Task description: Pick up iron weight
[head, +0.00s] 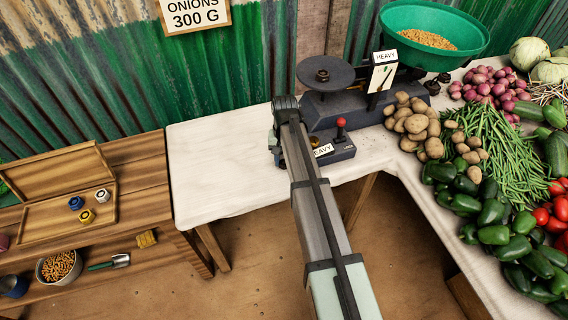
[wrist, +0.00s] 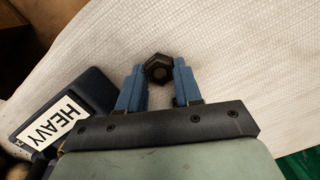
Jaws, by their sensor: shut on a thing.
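A dark hexagonal iron weight (wrist: 158,69) sits between the two blue fingers of my gripper (wrist: 160,84) in the wrist view. The gripper is shut on it, over white cloth. In the head view my arm hides the fingers and this weight. Another dark weight (head: 322,75) rests on the round plate (head: 340,79) of the balance scale. Small dark weights (head: 433,87) stand at the right of the scale.
The scale (head: 340,110) has a green bowl (head: 399,47) of grain. Potatoes (head: 417,122) and vegetables fill the right side. The white tabletop (head: 215,150) is clear at left.

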